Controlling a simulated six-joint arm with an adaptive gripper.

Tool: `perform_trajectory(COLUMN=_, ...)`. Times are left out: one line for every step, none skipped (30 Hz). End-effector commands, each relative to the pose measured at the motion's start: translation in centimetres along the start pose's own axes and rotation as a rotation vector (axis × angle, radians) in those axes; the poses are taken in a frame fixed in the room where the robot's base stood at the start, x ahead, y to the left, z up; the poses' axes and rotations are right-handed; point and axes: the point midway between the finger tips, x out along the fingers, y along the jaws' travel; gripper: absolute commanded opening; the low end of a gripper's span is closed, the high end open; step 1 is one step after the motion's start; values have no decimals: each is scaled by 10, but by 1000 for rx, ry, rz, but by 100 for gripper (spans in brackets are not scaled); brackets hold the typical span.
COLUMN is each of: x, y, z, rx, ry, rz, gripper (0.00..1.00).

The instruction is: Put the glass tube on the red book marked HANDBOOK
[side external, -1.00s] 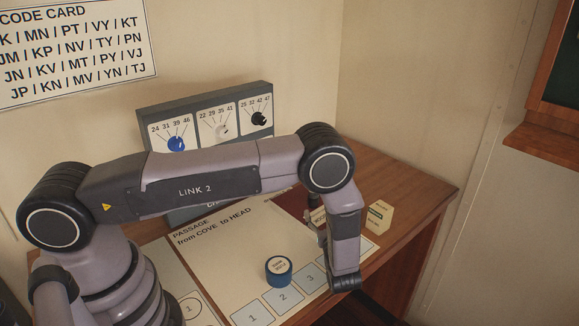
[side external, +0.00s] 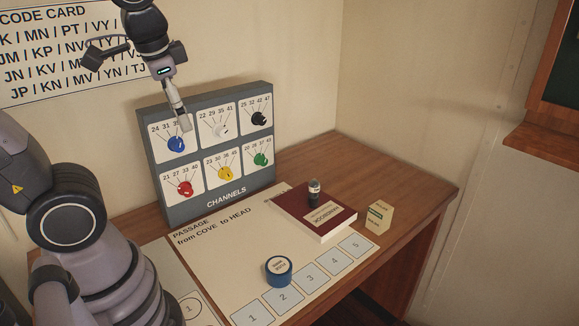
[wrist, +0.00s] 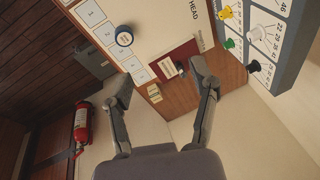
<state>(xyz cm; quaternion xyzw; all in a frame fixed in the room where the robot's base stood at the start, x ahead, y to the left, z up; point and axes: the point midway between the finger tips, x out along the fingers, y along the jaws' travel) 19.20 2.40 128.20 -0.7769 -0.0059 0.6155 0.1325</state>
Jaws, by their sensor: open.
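My gripper (side external: 184,120) is high up at the left, in front of the channel panel, well away from the tube. In the wrist view my gripper (wrist: 161,78) has its fingers wide apart with nothing between them.
The channel panel (side external: 208,152) with coloured knobs stands at the back of the desk. A blue round container (side external: 278,270) sits on the passage sheet (side external: 215,262) with numbered squares. A small cream block (side external: 379,216) stands right of the book. The desk's back right is clear.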

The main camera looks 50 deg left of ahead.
Motion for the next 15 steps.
perform_trajectory(x=-8, y=6, z=10, rx=-60, ry=70, rz=33, gripper=59)
perform_trajectory(x=-11, y=9, z=14, rx=-91, ry=104, rz=54, gripper=59)
perform_trajectory(x=-15, y=14, z=19, rx=-126, ry=145, rz=78, gripper=59)
perform_trajectory(x=-17, y=17, z=22, rx=-150, ry=172, rz=94, gripper=59)
perform_trajectory(x=-19, y=19, z=25, rx=-169, ry=194, rz=107, gripper=59)
perform_trajectory(x=-21, y=22, z=27, rx=-189, ry=219, rz=121, gripper=59)
perform_trajectory(x=-23, y=24, z=28, rx=-202, ry=234, rz=131, gripper=59)
perform_trajectory(x=-23, y=25, z=29, rx=-211, ry=245, rz=137, gripper=59)
perform_trajectory(x=-24, y=26, z=30, rx=-219, ry=255, rz=143, gripper=59)
perform_trajectory(x=-24, y=27, z=31, rx=-223, ry=259, rz=147, gripper=59)
perform_trajectory(x=-24, y=27, z=31, rx=-226, ry=261, rz=149, gripper=59)
perform_trajectory(x=-25, y=27, z=31, rx=-227, ry=262, rz=150, gripper=59)
perform_trajectory(x=-25, y=27, z=31, rx=-226, ry=262, rz=150, gripper=59)
perform_trajectory(x=-25, y=27, z=31, rx=-226, ry=261, rz=149, gripper=59)
perform_trajectory(x=-25, y=27, z=31, rx=-225, ry=261, rz=149, gripper=59)
